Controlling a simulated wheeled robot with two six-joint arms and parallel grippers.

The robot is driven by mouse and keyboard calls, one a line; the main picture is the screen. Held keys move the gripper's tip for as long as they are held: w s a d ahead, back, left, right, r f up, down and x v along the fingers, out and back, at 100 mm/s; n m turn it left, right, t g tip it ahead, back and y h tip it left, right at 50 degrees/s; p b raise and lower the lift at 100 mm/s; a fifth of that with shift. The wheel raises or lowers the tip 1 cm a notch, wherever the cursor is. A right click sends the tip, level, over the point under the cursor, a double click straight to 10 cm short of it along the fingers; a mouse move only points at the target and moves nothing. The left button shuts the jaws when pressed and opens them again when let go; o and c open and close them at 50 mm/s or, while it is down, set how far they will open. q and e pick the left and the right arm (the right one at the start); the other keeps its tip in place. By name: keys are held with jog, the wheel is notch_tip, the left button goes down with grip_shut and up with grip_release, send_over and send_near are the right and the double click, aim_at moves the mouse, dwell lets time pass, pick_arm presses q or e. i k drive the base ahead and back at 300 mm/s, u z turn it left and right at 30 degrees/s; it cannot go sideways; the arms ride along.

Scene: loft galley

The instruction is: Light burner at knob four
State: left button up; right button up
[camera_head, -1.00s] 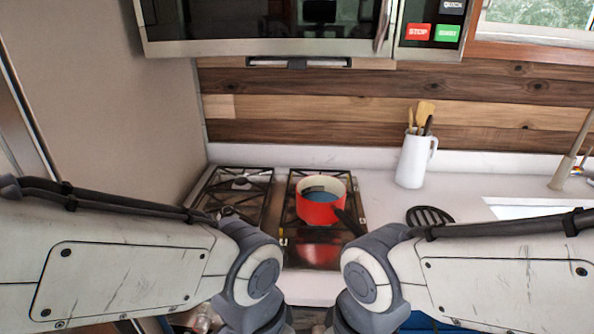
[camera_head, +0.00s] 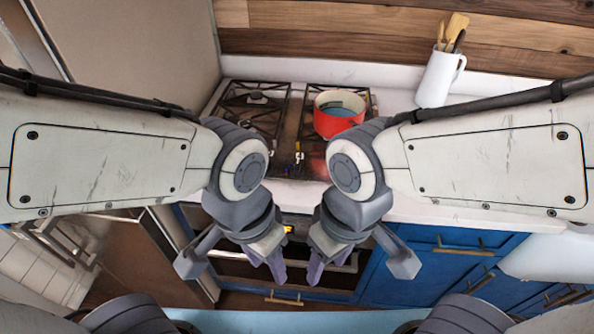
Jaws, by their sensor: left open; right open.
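The stovetop (camera_head: 309,165) has dark grates on the left and right of its top. Small pale knob-like shapes (camera_head: 299,156) show on its middle strip; I cannot tell which is knob four. No flame shows. A red pot (camera_head: 338,119) with bluish contents sits on the right grate. My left gripper (camera_head: 274,266) is open and empty, low in front of the oven. My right gripper (camera_head: 322,266) is open and empty close beside it. Both are in front of and below the stovetop. My arms hide part of the stovetop's front and right side.
A white jug (camera_head: 436,80) with utensils stands on the counter at the right back. The oven front (camera_head: 335,270) is below the stovetop, with blue cabinets (camera_head: 450,254) to its right. A tall beige panel (camera_head: 150,60) bounds the stove's left side.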

aim_at(296, 170)
jog(key=k, duration=0.5)
jog(key=u, duration=0.7)
jog(key=i, duration=0.8)
jog(key=u, duration=0.15)
